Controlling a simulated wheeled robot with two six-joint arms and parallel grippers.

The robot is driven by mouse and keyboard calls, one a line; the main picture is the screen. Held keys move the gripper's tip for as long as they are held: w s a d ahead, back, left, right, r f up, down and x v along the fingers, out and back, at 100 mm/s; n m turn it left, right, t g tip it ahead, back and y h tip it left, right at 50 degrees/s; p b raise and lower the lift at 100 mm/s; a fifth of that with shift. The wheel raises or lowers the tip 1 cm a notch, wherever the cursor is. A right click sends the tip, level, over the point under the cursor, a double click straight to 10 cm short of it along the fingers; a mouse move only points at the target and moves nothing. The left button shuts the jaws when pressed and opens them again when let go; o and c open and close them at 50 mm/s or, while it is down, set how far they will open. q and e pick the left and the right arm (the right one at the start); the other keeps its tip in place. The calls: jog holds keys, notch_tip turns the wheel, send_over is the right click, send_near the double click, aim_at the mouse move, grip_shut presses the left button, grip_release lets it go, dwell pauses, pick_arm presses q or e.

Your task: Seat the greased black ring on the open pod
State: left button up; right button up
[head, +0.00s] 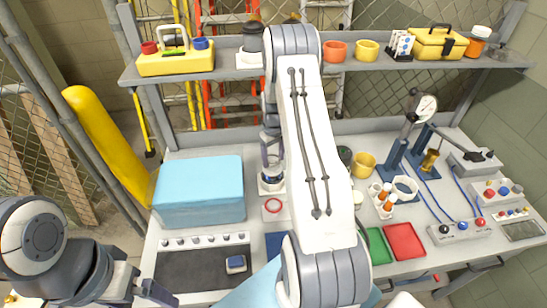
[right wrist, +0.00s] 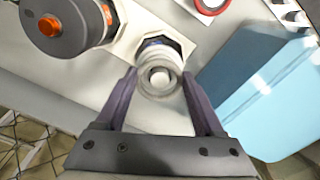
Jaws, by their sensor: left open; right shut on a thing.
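The ring lines up with a round, pale-centred pod (right wrist: 157,44) in a white holder. From this angle I cannot tell whether ring and pod touch. In the head view the pod and holder (head: 271,183) stand right of the blue box, and my right arm largely hides the right gripper (head: 270,150). My left gripper (head: 153,293) is open and empty at the lower left, by the dark mat.
A light-blue box (head: 199,192) stands close beside the pod; it also shows in the right wrist view (right wrist: 262,85). A dark cylinder with an orange button (right wrist: 62,27) is on the other side. A shelf (head: 225,68) runs behind.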

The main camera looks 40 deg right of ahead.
jog(key=shift+f+b, duration=0.5)
jog(key=shift+f, duration=0.2)
dwell(0.4)
jog(key=o, duration=1.3)
notch_tip(320, 180, up, 9)
jog(key=b, duration=0.3)
jog(key=shift+r, duration=0.8)
jog(key=shift+f, duration=0.15)
